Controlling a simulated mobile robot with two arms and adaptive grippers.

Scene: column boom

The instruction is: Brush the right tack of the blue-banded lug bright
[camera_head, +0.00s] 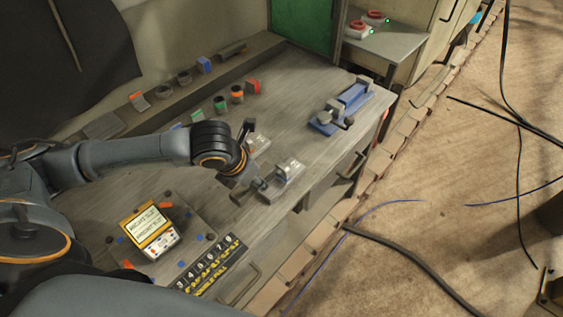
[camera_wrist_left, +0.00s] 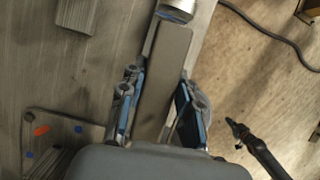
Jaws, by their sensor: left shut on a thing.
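My left gripper (camera_head: 243,190) is low over the front part of the bench in the head view. In the left wrist view its blue-padded fingers (camera_wrist_left: 160,88) are shut on a flat grey-brown bar (camera_wrist_left: 164,75), perhaps the brush handle. The bar's far end lies close to a silvery round part with a bluish band (camera_wrist_left: 177,9), cut off by the top edge. I cannot tell whether they touch. A grey block with a white label (camera_head: 289,168) stands just right of the gripper. A blue-marked piece (camera_head: 204,65) sits on the back ledge. No tack can be made out.
A blue vise-like fixture (camera_head: 342,108) stands at the bench's right. Several colour-marked pieces stand behind the arm, including a red one (camera_head: 253,87). A yellow device (camera_head: 151,232) and a numbered dark strip (camera_head: 207,267) lie in front. Cables (camera_head: 415,262) cross the floor.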

